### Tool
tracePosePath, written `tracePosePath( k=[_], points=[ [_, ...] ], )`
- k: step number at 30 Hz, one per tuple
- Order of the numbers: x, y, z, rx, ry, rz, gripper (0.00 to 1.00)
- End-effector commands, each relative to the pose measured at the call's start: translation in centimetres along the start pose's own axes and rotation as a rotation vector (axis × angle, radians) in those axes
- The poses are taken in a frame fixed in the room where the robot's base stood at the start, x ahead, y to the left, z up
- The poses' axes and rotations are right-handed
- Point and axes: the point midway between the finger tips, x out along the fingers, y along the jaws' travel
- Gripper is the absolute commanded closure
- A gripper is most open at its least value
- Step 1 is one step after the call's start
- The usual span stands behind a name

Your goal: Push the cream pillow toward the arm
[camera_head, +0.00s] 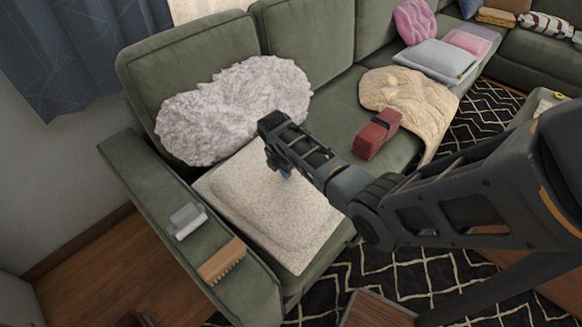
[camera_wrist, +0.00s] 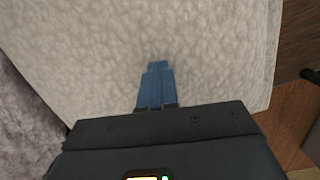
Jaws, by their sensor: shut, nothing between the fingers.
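The cream pillow (camera_head: 272,212) lies flat on the left seat of the green sofa, close beside the sofa's left arm (camera_head: 176,225). In the wrist view the cream pillow (camera_wrist: 150,40) fills most of the picture. My gripper (camera_head: 286,174) is over the pillow's back right part in the head view, pointing down, its tips partly hidden by my wrist. In the wrist view its blue fingers (camera_wrist: 156,82) are together and empty against the pillow's surface; I cannot tell whether they touch it.
A fluffy grey-white pillow (camera_head: 235,108) leans on the backrest behind. A grey brush (camera_head: 187,221) and a wooden brush (camera_head: 222,261) lie on the sofa arm. A red folded item (camera_head: 377,134) and a beige throw (camera_head: 408,95) lie on the seat to the right.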

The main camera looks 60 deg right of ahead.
Motion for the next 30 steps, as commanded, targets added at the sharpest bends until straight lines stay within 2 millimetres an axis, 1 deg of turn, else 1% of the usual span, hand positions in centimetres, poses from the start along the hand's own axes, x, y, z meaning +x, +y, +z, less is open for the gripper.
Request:
tracePosePath(
  k=[1, 9, 12, 15, 18, 21, 30],
  points=[
    [0.1, 0.0, -1.1, -0.006, 0.001, 0.001, 1.0],
    [-0.9, 0.1, -6.6, -0.004, 0.0, 0.002, 1.0],
    [-1.3, 0.1, -8.3, -0.003, -0.001, 0.003, 1.0],
    [-1.6, 0.1, -9.6, -0.002, -0.001, 0.002, 1.0],
    [-1.8, 0.2, -10.5, -0.001, -0.001, 0.003, 1.0],
    [-1.8, 0.1, -10.8, 0.001, -0.002, 0.003, 1.0],
    [-1.9, 0.1, -10.9, 0.002, -0.002, 0.002, 1.0]
  ],
)
